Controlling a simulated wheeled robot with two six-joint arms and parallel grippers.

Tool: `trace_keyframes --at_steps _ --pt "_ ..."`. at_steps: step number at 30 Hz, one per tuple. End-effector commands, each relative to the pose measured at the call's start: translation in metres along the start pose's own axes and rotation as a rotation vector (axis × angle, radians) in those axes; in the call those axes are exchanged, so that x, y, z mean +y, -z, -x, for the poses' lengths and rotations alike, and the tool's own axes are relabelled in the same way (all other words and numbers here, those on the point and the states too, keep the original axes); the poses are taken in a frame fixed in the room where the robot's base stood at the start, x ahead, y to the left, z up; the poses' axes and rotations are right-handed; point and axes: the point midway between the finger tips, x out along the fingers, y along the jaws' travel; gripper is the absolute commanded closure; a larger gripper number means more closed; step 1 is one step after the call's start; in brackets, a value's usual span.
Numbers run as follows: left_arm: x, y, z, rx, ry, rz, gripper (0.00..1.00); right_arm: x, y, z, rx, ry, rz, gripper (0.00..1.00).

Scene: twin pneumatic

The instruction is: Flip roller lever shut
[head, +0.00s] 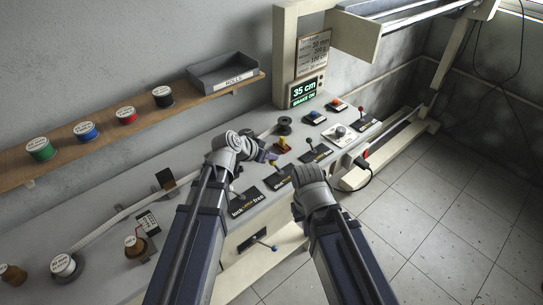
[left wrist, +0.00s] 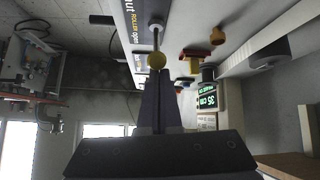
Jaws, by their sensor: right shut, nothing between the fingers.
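The roller lever (left wrist: 156,60) is a short metal rod with a yellow ball knob, beside a black label reading shut, ROLLER, open. In the left wrist view its knob is level with the word open.
A latch label (head: 247,203) lies left of the roller label. A black spool (head: 285,124) is behind. A display (head: 304,92) reads 35 cm, BRAKE ON. Floor at right is clear.

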Motion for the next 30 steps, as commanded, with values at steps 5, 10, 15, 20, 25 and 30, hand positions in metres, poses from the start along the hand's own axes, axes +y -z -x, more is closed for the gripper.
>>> trace_keyframes --at_steps 5,10,15,20,25,30 --pt "0.0 0.002 0.002 -0.013 0.001 -0.004 1.0 0.0 0.0 0.004 0.0 0.0 0.0 1.0" --pt "0.0 0.023 0.0 -0.008 0.001 -0.003 1.0 0.002 -0.001 0.018 0.0 0.0 0.0 1.0" --pt "0.002 0.038 0.014 -0.003 0.005 0.003 1.0 0.004 -0.002 0.037 0.0 0.0 0.0 1.0" --pt "0.001 0.03 0.051 -0.001 0.006 0.004 1.0 0.005 -0.003 0.057 0.0 0.0 0.0 1.0" --pt "-0.001 0.022 0.083 -0.001 0.004 0.004 1.0 0.007 -0.004 0.073 0.0 0.0 0.001 1.0" --pt "-0.002 0.018 0.095 -0.001 0.003 0.002 1.0 0.007 -0.005 0.078 0.0 0.0 0.001 1.0"
